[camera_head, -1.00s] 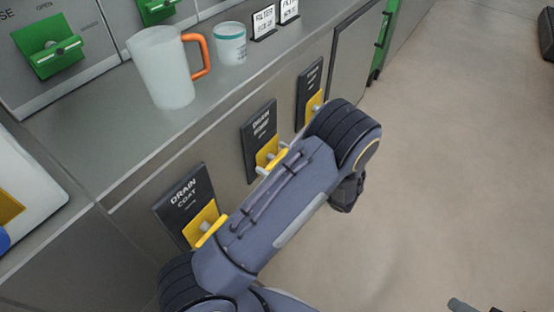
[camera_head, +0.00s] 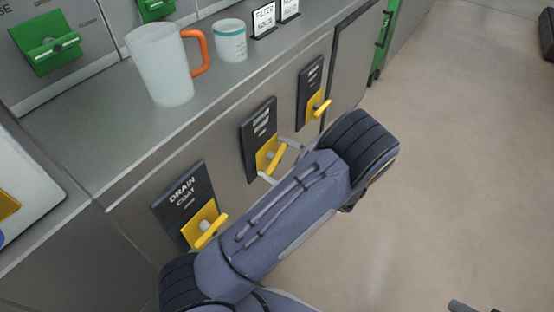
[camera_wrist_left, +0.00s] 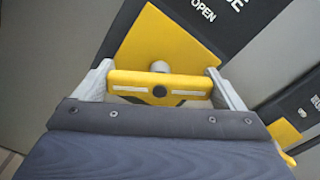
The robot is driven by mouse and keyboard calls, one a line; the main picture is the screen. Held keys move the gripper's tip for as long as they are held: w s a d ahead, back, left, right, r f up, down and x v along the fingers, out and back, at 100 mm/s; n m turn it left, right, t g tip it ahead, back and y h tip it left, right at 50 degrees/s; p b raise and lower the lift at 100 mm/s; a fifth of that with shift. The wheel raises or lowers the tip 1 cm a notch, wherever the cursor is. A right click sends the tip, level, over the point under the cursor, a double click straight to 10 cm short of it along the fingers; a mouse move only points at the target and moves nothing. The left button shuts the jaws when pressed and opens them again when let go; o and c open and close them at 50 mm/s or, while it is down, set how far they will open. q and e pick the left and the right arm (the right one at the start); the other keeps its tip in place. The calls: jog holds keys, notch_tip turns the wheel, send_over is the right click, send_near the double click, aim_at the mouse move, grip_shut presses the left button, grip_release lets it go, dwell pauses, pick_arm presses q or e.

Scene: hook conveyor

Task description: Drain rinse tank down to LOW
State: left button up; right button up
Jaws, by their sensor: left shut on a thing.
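Three dark drain panels with yellow valves line the grey cabinet front. The near one (camera_head: 182,196) reads DRAIN COAT. The middle panel (camera_head: 259,118) has a label too blurred to read in full. My left gripper (camera_head: 278,160) is at the middle panel's yellow handle (camera_head: 277,159). In the left wrist view the gripper (camera_wrist_left: 160,85) has one finger at each end of the yellow handle bar (camera_wrist_left: 190,84), shut on it. The word OPEN shows on the panel (camera_wrist_left: 216,22) above. A small grey part at the bottom right edge may be my right gripper (camera_head: 458,306). No tank level shows.
The counter (camera_head: 120,140) above holds a frosted mug (camera_head: 160,68) with an orange handle, a white cup (camera_head: 231,42) and small label stands (camera_head: 264,20). A third drain panel (camera_head: 309,85) is farther along.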

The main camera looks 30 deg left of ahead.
pick_arm(q)
jog(key=shift+n, duration=1)
jog(key=o, duration=0.7)
jog(key=shift+d, duration=0.1)
jog(key=d+p, duration=0.1)
jog(key=d, duration=0.6)
jog(key=shift+s+d, duration=0.3)
jog(key=shift+s, duration=0.05)
